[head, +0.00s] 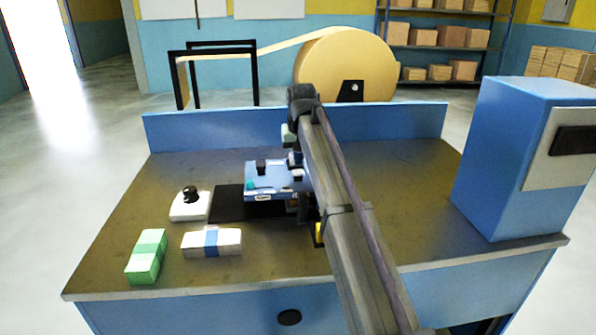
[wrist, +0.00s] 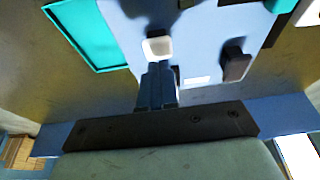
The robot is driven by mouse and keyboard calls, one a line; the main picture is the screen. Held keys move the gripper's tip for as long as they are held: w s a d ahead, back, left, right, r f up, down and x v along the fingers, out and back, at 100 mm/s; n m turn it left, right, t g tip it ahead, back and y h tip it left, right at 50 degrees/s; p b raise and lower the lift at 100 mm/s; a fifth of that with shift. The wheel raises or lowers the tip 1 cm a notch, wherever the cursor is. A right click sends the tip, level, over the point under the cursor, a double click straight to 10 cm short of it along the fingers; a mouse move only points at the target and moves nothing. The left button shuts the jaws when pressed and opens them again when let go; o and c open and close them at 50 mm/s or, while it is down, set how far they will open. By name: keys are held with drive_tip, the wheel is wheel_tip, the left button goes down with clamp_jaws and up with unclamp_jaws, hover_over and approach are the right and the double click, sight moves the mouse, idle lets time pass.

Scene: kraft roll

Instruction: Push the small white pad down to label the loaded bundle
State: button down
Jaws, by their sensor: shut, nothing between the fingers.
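The small white pad (wrist: 157,47) shows in the wrist view on the blue face of the labelling machine (wrist: 210,35). My gripper (wrist: 157,70) is shut and empty, its fingertips at the near edge of the pad in the picture. I cannot tell whether they touch it. In the head view the blue machine (head: 262,178) stands mid-table, its right side hidden by my arm. My gripper (head: 296,160) is partly hidden there at the machine's right end. I cannot make out a loaded bundle in either view.
A white box with a black knob (head: 190,206), a black plate (head: 229,205), a green bundle (head: 147,257) and a white bundle with a blue band (head: 212,242) lie left. A tall blue cabinet (head: 510,155) stands right. The right of the tabletop (head: 400,190) is clear.

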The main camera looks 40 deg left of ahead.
sight(298, 172)
drive_tip(key=shift+r, duration=1.75)
